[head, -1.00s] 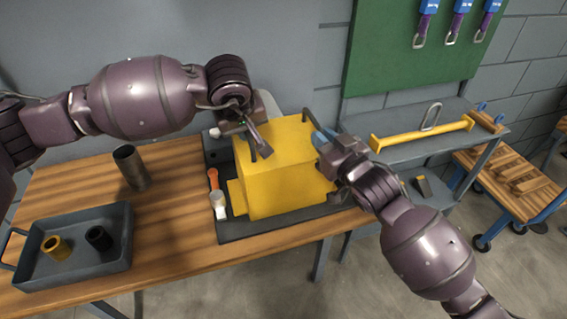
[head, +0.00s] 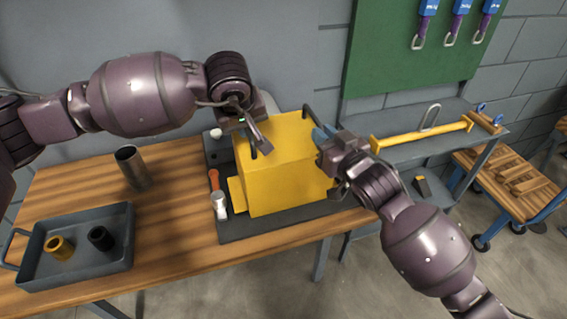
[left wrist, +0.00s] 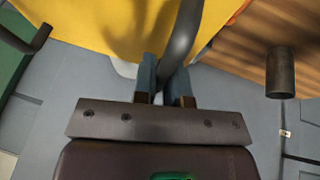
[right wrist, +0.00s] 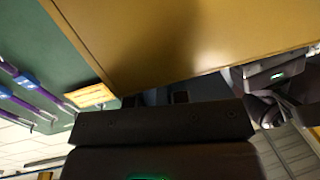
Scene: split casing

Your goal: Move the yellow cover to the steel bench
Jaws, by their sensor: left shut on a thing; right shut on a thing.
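The yellow cover (head: 290,175) is a boxy shell with dark bar handles on top, sitting upright over a dark base (head: 245,230) on the wooden table. My left gripper (head: 258,138) is shut on the cover's left handle; the left wrist view shows the dark bar (left wrist: 183,40) between its fingers (left wrist: 165,82). My right gripper (head: 323,140) is at the cover's right side, shut on the right handle (head: 308,118); its grip is mostly hidden in the right wrist view, under the yellow face (right wrist: 180,40). The grey steel bench (head: 385,140) stands to the right.
A yellow lifting bar (head: 425,133) with a shackle lies on the bench. A dark cylinder (head: 131,168) and a grey tray (head: 125,250) with two small bushings are further left. A wooden cart (head: 520,185) stands far right.

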